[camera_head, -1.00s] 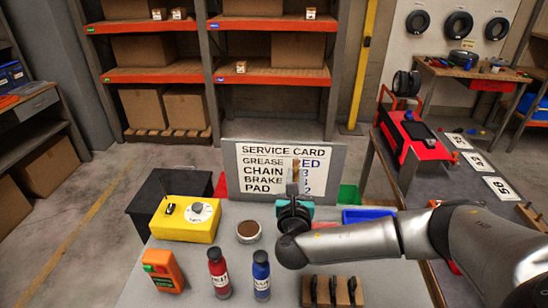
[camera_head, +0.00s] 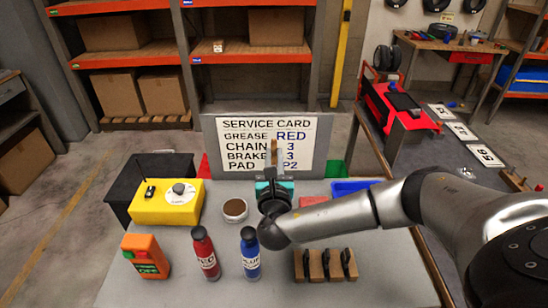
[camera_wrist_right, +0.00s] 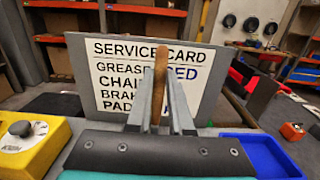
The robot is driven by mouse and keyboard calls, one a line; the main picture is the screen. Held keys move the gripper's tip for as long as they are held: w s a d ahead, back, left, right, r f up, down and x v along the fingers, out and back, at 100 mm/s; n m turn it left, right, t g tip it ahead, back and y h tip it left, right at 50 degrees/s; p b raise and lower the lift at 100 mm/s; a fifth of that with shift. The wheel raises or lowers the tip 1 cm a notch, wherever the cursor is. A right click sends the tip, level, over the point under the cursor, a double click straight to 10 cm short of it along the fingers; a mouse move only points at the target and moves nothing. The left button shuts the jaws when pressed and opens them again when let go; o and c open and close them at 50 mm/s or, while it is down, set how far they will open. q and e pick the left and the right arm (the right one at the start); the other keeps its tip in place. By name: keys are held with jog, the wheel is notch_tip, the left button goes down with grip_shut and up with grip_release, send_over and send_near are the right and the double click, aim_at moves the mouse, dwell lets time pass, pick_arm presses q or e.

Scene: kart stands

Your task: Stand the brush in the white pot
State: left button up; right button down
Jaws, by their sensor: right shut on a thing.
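The brush shows as an upright wooden handle (camera_head: 273,152), also in the wrist view (camera_wrist_right: 159,85). My right gripper (camera_head: 273,168) is shut on it and points away from me toward the service card. The brush's lower part and bristles are hidden by the gripper. The white pot (camera_head: 235,218), a small round tub with a brown top, stands on the grey bench just left of my right gripper, apart from it. The service card (camera_head: 267,143) stands behind the gripper, its lettering partly covered by the brush. My left gripper is not in view.
A yellow box with a dial (camera_head: 166,205) stands left of the pot. A blue tray (camera_head: 352,187) lies behind my right arm.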

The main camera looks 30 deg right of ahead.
notch_tip(320, 180, down, 2)
jog(key=shift+f+b, duration=0.1)
jog(key=shift+b, duration=0.9)
jog(key=shift+f+b, duration=1.75)
jog(key=shift+f, duration=1.15)
jog(key=c, duration=0.7)
grip_release()
jog(key=shift+c, duration=0.2)
notch_tip(320, 180, up, 20)
jog(key=p, duration=0.3)
jog(key=shift+p, duration=0.4)
